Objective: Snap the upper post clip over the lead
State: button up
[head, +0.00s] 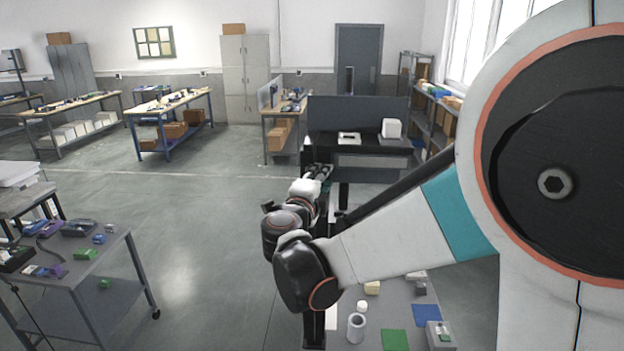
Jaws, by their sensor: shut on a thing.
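My gripper (322,171) is at the far end of my outstretched arm, in front of the dark bench in the middle of the head view. It is small here and partly covered by my wrist. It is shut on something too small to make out. I cannot pick out the upper post clip or the lead in this view, so I cannot tell how the gripper stands to them.
Below my arm, a grey table (376,312) holds a white cylinder (356,328), a green mat (395,340), a blue mat (426,314) and a grey box (438,334). A cart (85,275) with small parts stands at left. Open floor (190,240) lies between.

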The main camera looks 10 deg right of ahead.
jog(key=shift+w+d+n+t+y+b, duration=0.1)
jog(key=shift+d+n+t+y+b, duration=0.15)
jog(key=shift+n+y, duration=0.3)
jog(key=shift+w+d+n+t+y+b, duration=0.15)
jog(key=shift+n+t+y+b, duration=0.2)
jog(key=shift+y, duration=0.45)
jog(key=shift+w+d+n+t+y+b, duration=0.1)
jog(key=shift+d+n+t+y+b, duration=0.15)
jog(key=shift+n+y, duration=0.35)
jog(key=shift+a, duration=0.1)
jog(key=o, duration=1)
jog(key=shift+o, duration=0.2)
jog(key=shift+s, duration=0.1)
jog(key=v, duration=1.2)
jog(key=shift+f, duration=0.1)
